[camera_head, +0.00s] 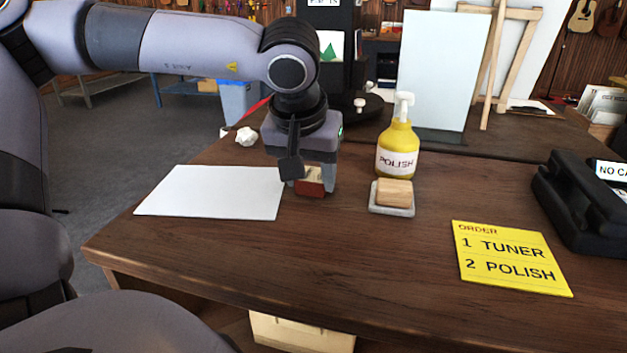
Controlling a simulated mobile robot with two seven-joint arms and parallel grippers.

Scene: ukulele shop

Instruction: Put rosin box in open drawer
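A small dark red box with a tan top, which looks like the rosin box (310,187), is at the table's left part, right of the white sheet. My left gripper (311,183) points down over it, with one finger on each side. The box fills the gap between the fingers, so the gripper looks shut on it. The box is at or very near the tabletop; I cannot tell if it touches. A cream box-like part, perhaps the drawer (300,335), shows below the table's front edge, cut off by the picture; its inside is hidden. My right gripper is not in view.
On the wooden table (350,260) are a white sheet (212,192), a yellow polish bottle (397,150), a tan block (395,192) on a grey dish (391,210), a yellow order card (510,258) and a black device (585,205). The front middle is clear.

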